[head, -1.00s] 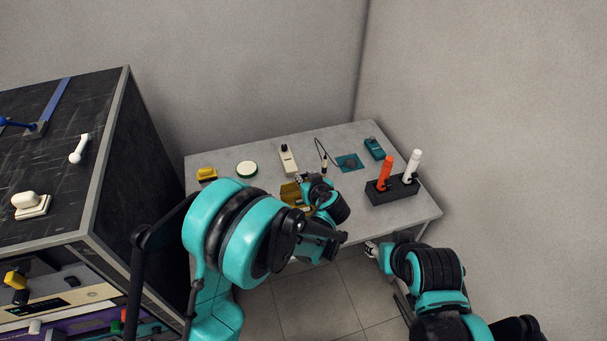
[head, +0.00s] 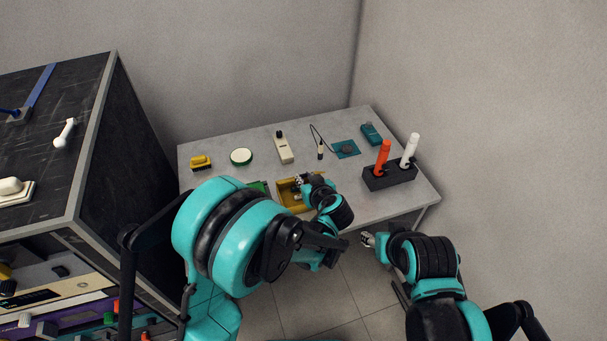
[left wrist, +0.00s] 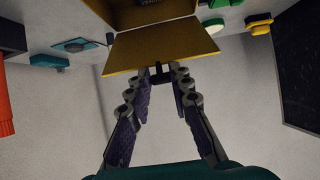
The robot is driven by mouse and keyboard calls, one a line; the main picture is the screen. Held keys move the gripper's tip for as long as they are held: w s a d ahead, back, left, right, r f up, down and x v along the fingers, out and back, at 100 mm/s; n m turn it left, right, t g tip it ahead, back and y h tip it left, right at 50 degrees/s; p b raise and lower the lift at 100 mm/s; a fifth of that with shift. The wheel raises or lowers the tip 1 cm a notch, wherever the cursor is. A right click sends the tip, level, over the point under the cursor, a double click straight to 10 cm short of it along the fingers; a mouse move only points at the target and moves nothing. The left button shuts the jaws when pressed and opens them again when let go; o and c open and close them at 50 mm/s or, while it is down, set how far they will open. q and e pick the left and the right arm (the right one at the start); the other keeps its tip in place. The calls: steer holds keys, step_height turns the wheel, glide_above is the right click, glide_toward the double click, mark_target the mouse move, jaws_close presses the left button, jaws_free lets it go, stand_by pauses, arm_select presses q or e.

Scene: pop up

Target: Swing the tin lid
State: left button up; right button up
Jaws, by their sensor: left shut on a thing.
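The yellow tin (head: 285,203) is on the grey table, partly behind my left arm in the head view. In the left wrist view its gold lid (left wrist: 160,50) is a flat panel tilted away from the box (left wrist: 150,12). My left gripper (left wrist: 161,73) has its fingertips closed on a small dark tab (left wrist: 161,80) at the lid's edge. In the head view the left gripper (head: 304,181) is at the tin's right side. My right gripper (head: 368,240) hangs off the table's front edge, empty as far as I see; its fingers are too small to judge.
A yellow brush (head: 201,162), a round green-rimmed dish (head: 241,157), a cream device (head: 284,148) and a teal pad (head: 346,148) lie behind the tin. A black holder (head: 390,178) with orange and white sticks is at right. A dark cabinet (head: 140,165) stands left.

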arm_select(q)
steer(key=shift+s+d+f, duration=0.1)
steer(key=shift+s+f, duration=0.15)
steer(key=shift+s, duration=0.05)
steer(key=shift+s+d+f+b, duration=0.2)
steer(key=shift+s+f+b, duration=0.4)
steer(key=shift+f+b, duration=0.3)
steer(key=shift+s+d+f+b, duration=0.2)
steer(key=shift+s+f+b, duration=0.4)
steer(key=shift+f+b, duration=0.2)
steer(key=f+b, duration=0.1)
steer(key=f, duration=0.1)
steer(key=s+f+b, duration=0.1)
steer(key=f+b, duration=0.1)
steer(key=shift+s+d, duration=0.2)
